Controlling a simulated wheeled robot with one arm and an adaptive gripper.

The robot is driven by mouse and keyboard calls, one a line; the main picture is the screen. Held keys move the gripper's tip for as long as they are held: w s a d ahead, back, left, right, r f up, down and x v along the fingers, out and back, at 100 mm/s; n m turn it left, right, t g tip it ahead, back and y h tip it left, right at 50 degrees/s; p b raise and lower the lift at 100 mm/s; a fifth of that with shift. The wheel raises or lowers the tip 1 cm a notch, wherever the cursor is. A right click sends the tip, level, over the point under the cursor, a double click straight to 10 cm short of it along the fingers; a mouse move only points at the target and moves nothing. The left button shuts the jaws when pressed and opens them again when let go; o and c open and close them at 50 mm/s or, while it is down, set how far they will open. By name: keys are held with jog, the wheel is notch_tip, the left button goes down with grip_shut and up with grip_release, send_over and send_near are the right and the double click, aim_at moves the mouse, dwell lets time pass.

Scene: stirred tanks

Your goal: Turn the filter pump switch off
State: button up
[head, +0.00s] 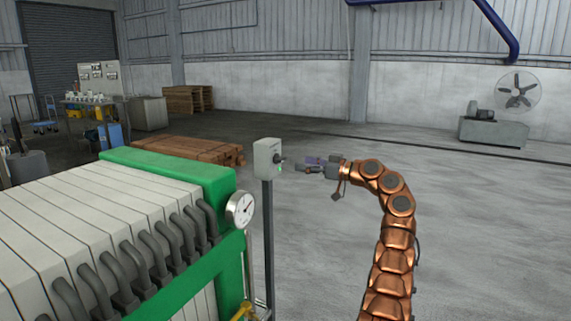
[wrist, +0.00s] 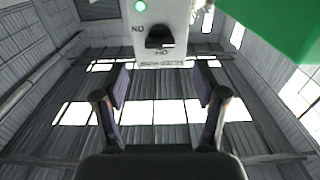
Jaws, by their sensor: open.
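The switch box (head: 266,158) is a pale grey box on top of a dark post. It carries a black switch knob (head: 279,160) and a lit green lamp (head: 281,169) on its right-hand face. In the wrist view the knob (wrist: 160,37) is at the top, beside an upside-down "ON" label, with the green lamp (wrist: 139,6) above it. A second label below the knob is too small to read surely. My gripper (head: 306,166) is open and empty, just right of the box, facing the knob. The wrist view shows its two fingers (wrist: 162,82) spread, apart from the knob.
A green-framed filter press (head: 225,190) with a round gauge (head: 240,210) stands left of the post. Brown timber (head: 185,150) lies behind it. A fan (head: 518,92) stands at the back right. The floor right of my arm is clear.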

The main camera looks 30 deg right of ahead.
aim_at(284, 160)
jog(key=shift+x, duration=3.45)
jog(key=shift+c, duration=0.4)
jog(key=c, duration=1.1)
jog(key=shift+o, duration=0.2)
